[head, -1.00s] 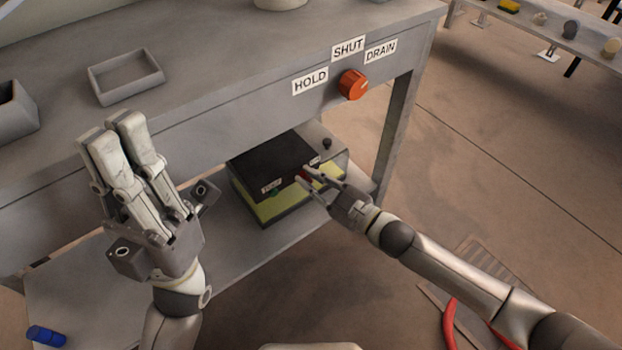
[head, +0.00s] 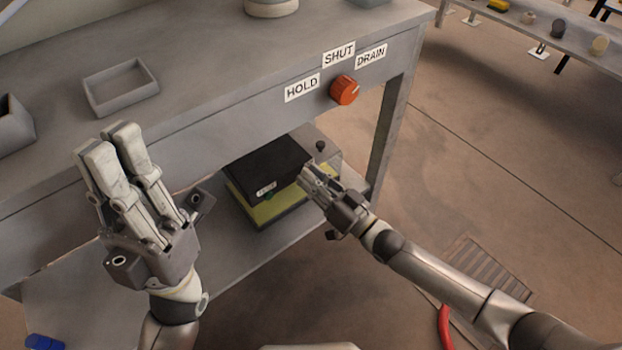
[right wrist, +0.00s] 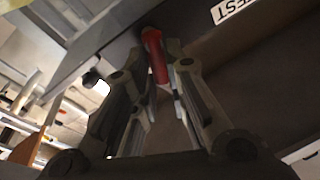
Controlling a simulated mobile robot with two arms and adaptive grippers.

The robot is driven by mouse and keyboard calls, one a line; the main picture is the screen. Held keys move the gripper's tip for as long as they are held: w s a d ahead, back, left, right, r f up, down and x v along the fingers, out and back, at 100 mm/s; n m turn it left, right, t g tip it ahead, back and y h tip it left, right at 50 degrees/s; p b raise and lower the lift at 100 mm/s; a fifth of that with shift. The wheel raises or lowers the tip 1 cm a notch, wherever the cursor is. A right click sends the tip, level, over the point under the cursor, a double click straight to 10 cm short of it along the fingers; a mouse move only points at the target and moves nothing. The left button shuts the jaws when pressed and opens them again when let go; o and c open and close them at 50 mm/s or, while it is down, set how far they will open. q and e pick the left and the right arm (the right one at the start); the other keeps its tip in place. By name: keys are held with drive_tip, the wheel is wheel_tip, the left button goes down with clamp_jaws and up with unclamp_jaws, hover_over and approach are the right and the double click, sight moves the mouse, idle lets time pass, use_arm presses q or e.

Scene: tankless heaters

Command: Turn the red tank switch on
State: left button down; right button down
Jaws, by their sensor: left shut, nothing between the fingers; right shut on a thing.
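The red switch (right wrist: 154,56) shows in the right wrist view as a small red lever between the fingertips of my right gripper (right wrist: 163,62). In the head view my right gripper (head: 309,176) is at the front right of a black-topped, yellow-green box (head: 262,170) on the shelf under the bench. The gripper hides the switch there and is shut on it. My left gripper (head: 108,140) is raised at the left in front of the bench, its fingers shut and empty.
An orange knob (head: 344,90) with HOLD, SHUT and DRAIN labels is on the bench front (head: 220,125) above the box. An empty grey tray (head: 121,87) sits on the bench top. A small dark knob (head: 320,146) stands behind the right gripper.

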drive_tip(key=shift+d+f+m, duration=0.1)
drive_tip(key=shift+f+m, duration=0.05)
drive_tip(key=shift+m, duration=0.45)
drive_tip(key=c, duration=1.5)
unclamp_jaws()
drive_tip(key=shift+o, duration=0.2)
drive_tip(key=v, duration=1.2)
